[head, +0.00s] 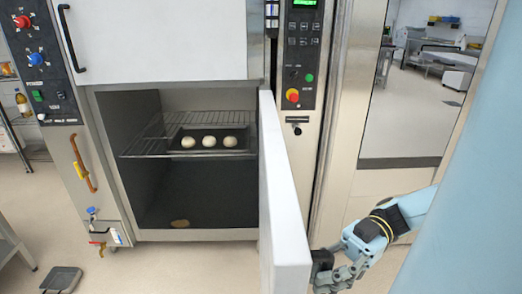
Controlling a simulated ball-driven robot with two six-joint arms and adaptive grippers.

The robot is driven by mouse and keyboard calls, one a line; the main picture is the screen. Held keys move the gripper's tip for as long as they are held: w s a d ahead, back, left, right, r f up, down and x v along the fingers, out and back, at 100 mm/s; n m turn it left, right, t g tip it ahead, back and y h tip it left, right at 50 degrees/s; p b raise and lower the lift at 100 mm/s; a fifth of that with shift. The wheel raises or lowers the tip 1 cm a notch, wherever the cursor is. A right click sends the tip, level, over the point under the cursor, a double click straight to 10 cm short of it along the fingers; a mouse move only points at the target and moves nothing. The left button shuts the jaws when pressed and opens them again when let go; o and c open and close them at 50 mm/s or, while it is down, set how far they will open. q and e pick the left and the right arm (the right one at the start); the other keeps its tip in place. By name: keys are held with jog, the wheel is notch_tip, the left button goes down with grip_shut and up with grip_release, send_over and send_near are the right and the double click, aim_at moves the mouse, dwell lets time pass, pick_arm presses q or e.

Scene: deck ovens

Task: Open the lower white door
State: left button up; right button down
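The lower white door (284,205) stands wide open, swung out toward me and seen nearly edge-on. Behind it the lower oven chamber (205,205) is exposed. A black part (321,262), seemingly the door's handle, shows at the door's outer edge. My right gripper (332,277) is at this black part, on the right side of the door. Its fingers are partly hidden by the door edge and cut by the picture's bottom, so I cannot tell whether they are closed. My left gripper is not in view.
A wire rack (150,147) in the chamber carries a dark tray (215,151) with three dough balls. The upper white door (150,40) is shut. A control panel (300,60) stands right of the chamber. A small grey scale-like object (62,279) lies on the floor at left.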

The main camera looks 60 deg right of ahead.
jog(key=shift+s+d+r, duration=0.15)
jog(key=shift+s+d, duration=0.4)
jog(key=shift+d, duration=0.05)
jog(key=c, duration=1.4)
grip_release()
jog(key=shift+w+d, duration=0.15)
jog(key=shift+o, duration=0.8)
jog(key=shift+s, duration=0.2)
jog(key=v, duration=1.1)
jog(key=shift+d, duration=0.45)
